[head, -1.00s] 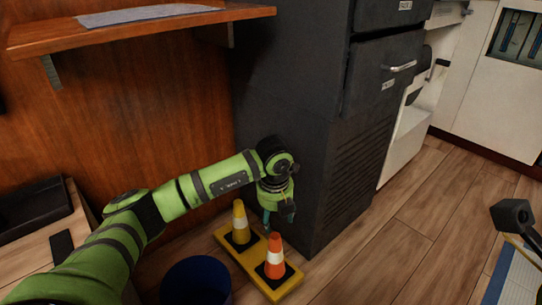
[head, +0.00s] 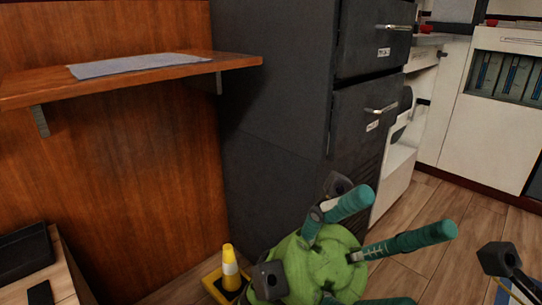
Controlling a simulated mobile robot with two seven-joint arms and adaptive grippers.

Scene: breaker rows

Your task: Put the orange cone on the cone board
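A yellow cone (head: 229,262) with a white band stands upright on the yellow cone board (head: 210,284) on the floor in front of the dark cabinet. Only the left part of the board shows. My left gripper (head: 392,245) is raised close to the camera, in front of the right part of the board. Its teal fingers are spread wide with nothing visible between them, so it is open. The orange cone is not visible; my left gripper covers the spot where it stood on the board earlier.
A tall dark cabinet (head: 275,130) with drawers stands behind the board. A wooden shelf (head: 130,82) juts from the wall at left. A low wooden table (head: 62,278) is at lower left.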

